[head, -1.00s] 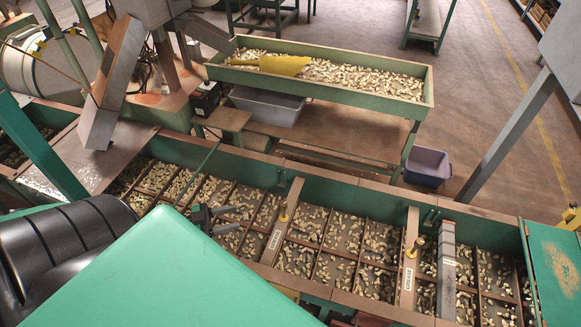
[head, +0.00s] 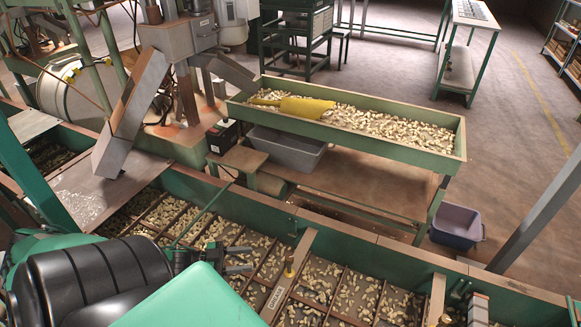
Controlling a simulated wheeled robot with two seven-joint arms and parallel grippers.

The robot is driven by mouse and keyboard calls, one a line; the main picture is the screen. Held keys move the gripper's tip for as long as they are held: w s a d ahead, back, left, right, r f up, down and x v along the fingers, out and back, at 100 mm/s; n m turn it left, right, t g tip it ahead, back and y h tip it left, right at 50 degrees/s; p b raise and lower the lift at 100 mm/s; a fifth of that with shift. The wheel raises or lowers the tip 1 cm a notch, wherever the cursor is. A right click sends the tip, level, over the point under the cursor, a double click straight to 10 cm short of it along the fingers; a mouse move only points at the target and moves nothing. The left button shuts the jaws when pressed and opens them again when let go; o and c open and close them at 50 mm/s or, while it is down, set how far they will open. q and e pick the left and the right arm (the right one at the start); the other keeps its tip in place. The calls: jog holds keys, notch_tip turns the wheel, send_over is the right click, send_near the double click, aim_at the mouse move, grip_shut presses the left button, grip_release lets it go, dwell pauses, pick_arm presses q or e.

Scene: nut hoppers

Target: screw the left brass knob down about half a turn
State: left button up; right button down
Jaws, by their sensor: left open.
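The left brass knob (head: 290,264) stands upright on a narrow brown crossbar (head: 299,246) with a white label, spanning the long green hopper of nuts. My left gripper (head: 250,260) is open and empty, its two dark fingers pointing right towards the knob. It is over the nuts to the left of the knob, with a clear gap between them. A second brass knob (head: 445,320) shows at the bottom edge on another crossbar (head: 437,295), partly cut off.
The hopper's green back wall (head: 340,243) runs behind the knobs. Beyond it stand a green trough (head: 452,158) of nuts with a yellow scoop (head: 305,108), a grey bin (head: 285,150) and a purple bin (head: 457,226). A grey chute (head: 130,115) rises at left.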

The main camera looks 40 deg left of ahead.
aim_at(290, 257)
pick_arm(q)
jog(key=b+x, duration=0.1)
jog(key=x, duration=0.3)
jog(key=f+x, duration=0.1)
jog(key=x, duration=0.4)
jog(key=f+b+x, duration=0.1)
jog(key=x, duration=0.3)
jog(key=shift+w+d+b, duration=0.25)
jog(key=shift+d+b, duration=0.05)
pick_arm(e)
jog(key=a+r+t, duration=0.1)
jog(key=w+a+r+t+y, duration=0.1)
jog(key=a+r, duration=0.1)
jog(key=shift+w+r+t+y, duration=0.1)
jog(key=shift+r+t+y, duration=0.15)
jog(key=shift+t+y, duration=0.05)
pick_arm(q)
jog(key=c, duration=1)
